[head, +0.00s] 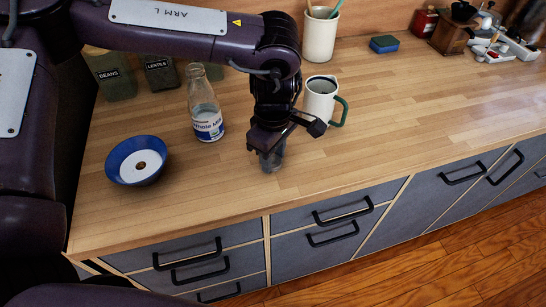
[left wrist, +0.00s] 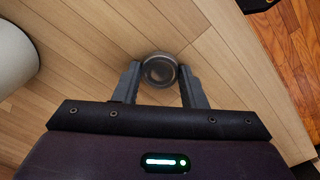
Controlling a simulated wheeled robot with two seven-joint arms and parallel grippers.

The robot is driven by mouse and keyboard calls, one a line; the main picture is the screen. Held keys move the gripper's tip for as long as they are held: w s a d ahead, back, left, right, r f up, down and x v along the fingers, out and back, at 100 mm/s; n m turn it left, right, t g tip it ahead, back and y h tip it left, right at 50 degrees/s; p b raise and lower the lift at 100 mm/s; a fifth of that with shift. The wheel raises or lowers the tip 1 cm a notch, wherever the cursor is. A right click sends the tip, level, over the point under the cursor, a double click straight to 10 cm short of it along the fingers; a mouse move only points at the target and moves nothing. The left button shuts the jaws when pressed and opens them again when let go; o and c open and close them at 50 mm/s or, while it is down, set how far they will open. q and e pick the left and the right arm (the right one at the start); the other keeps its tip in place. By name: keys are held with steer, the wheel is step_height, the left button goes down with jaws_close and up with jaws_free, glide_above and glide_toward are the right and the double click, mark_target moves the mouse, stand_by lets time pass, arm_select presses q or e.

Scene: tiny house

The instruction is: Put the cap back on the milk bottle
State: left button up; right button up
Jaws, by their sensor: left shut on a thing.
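The clear milk bottle (head: 206,117) with a blue and white label stands upright on the wooden counter. Its narrow mouth looks bare. My left gripper (head: 270,157) is low over the counter, to the right of the bottle and nearer the front edge. In the left wrist view its two grey fingers (left wrist: 159,82) are shut on a small round grey thing, which looks like the cap (left wrist: 159,70). In the head view the fingers mostly hide the cap, and I cannot tell whether it touches the counter. My right gripper is not in view.
A white mug (head: 319,101) with a green handle stands just behind my left gripper. A blue bowl (head: 117,160) is at the left. Dark canisters (head: 113,78) and a utensil crock (head: 320,38) stand at the back. The counter front (head: 380,160) is clear.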

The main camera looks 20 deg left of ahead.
arm_select(q)
step_height(320, 180, up, 9)
step_height(320, 180, up, 11)
steer(key=p, duration=0.2)
glide_above(274, 161)
steer(key=shift+a, duration=0.1)
stand_by(0.3)
steer(key=s+a+f+m, duration=0.1)
steer(key=a+f, duration=0.1)
steer(key=f, duration=0.3)
steer(key=s+a+f+m, duration=0.1)
steer(key=a+f, duration=0.1)
steer(key=f, duration=0.3)
steer(key=s+a+f+m, duration=0.1)
steer(key=a+f+m, duration=0.1)
steer(key=f, duration=0.4)
steer(key=shift+s, duration=0.15)
steer(key=shift+s+f, duration=0.15)
steer(key=shift+f, duration=0.05)
steer(key=shift+d, duration=0.15)
